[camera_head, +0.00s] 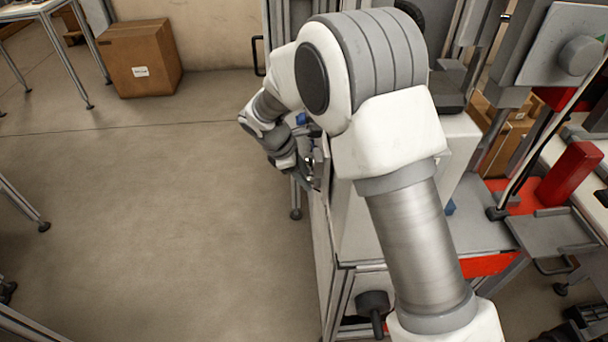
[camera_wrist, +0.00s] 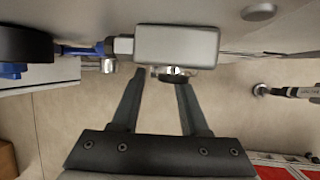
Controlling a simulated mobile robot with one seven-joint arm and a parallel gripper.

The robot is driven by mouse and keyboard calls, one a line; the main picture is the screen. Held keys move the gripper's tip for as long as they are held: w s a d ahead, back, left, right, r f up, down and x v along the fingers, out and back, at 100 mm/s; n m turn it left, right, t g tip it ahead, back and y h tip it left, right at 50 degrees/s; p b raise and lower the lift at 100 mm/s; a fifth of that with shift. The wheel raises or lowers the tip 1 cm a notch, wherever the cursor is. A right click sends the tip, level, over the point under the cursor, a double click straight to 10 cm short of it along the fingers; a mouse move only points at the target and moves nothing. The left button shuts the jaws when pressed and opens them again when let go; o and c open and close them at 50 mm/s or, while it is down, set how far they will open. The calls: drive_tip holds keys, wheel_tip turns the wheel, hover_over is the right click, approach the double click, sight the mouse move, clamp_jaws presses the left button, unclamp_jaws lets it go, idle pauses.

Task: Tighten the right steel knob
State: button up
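In the wrist view, my gripper (camera_wrist: 161,79) is open, its two dark fingers apart below a grey metal block (camera_wrist: 177,47). A small steel and black knob-like part (camera_wrist: 174,72) sits under the block, near the right fingertip. No finger is clearly closed on it. A short steel cylinder (camera_wrist: 109,66) is left of the fingers, and another steel end (camera_wrist: 260,89) is at the right. I cannot tell for certain which is the right steel knob. In the head view, my gripper (camera_head: 307,170) is at the machine's left side, small and partly hidden by my arm.
A blue rod (camera_wrist: 78,50) and a black round part (camera_wrist: 24,43) are left of the block. A red item (camera_wrist: 280,171) shows at lower right. In the head view, a cardboard box (camera_head: 140,58) stands at the back left. The floor left of the machine is clear.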

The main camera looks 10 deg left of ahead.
clamp_jaws()
drive_tip(key=shift+s+f+t+b, duration=0.1)
drive_tip(key=shift+f+t+b, duration=0.15)
drive_tip(key=shift+b, duration=0.75)
drive_tip(key=shift+s+d+f+m+t+y+b, duration=0.1)
drive_tip(key=shift+s+f+m+t+y+b, duration=0.25)
drive_tip(key=shift+t+b, duration=1.9)
drive_tip(key=shift+s+m+t+y+b, duration=0.2)
drive_tip(key=shift+m+t+b, duration=0.4)
drive_tip(key=shift+t+b, duration=1.65)
drive_tip(key=shift+s+d+f+m+t+y+b, duration=0.1)
drive_tip(key=shift+s+f+m+t+y+b, duration=0.25)
drive_tip(key=shift+t+b, duration=1.9)
drive_tip(key=shift+w+r+g+b, duration=0.1)
drive_tip(key=shift+w+g+b, duration=0.05)
drive_tip(key=shift+g+b, duration=0.85)
drive_tip(key=shift+o, duration=1.8)
unclamp_jaws()
